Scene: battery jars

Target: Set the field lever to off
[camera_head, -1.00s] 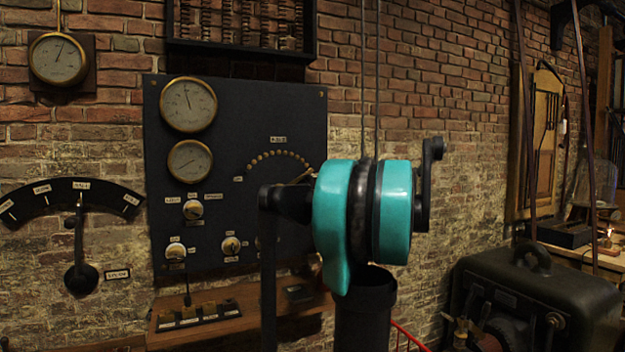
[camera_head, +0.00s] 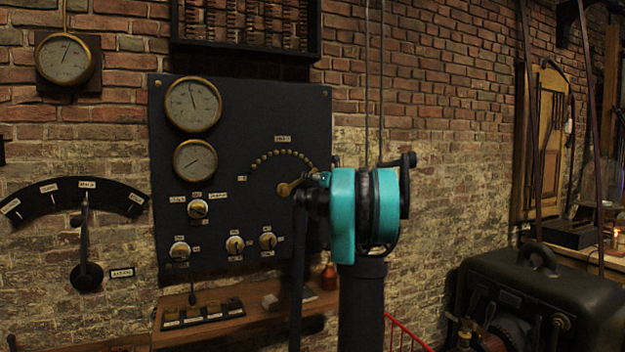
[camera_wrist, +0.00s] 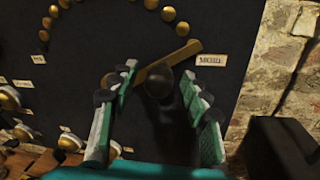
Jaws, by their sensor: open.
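The brass lever (camera_head: 287,187) sits on the black panel (camera_head: 235,110) under an arc of brass contacts (camera_head: 268,156). In the wrist view the lever (camera_wrist: 185,53) points up and right towards a small label (camera_wrist: 210,60). In the head view my teal arm hides the fingers and the lever's right end. The label wording is too small to read surely.
Several small knobs (camera_head: 235,245) sit low on the panel, above a wooden shelf (camera_head: 240,325). Two round gauges (camera_head: 193,104) are at its upper left. A larger lever (camera_head: 86,250) with a curved scale is on the brick wall at left. A dark machine (camera_head: 540,290) stands at right.

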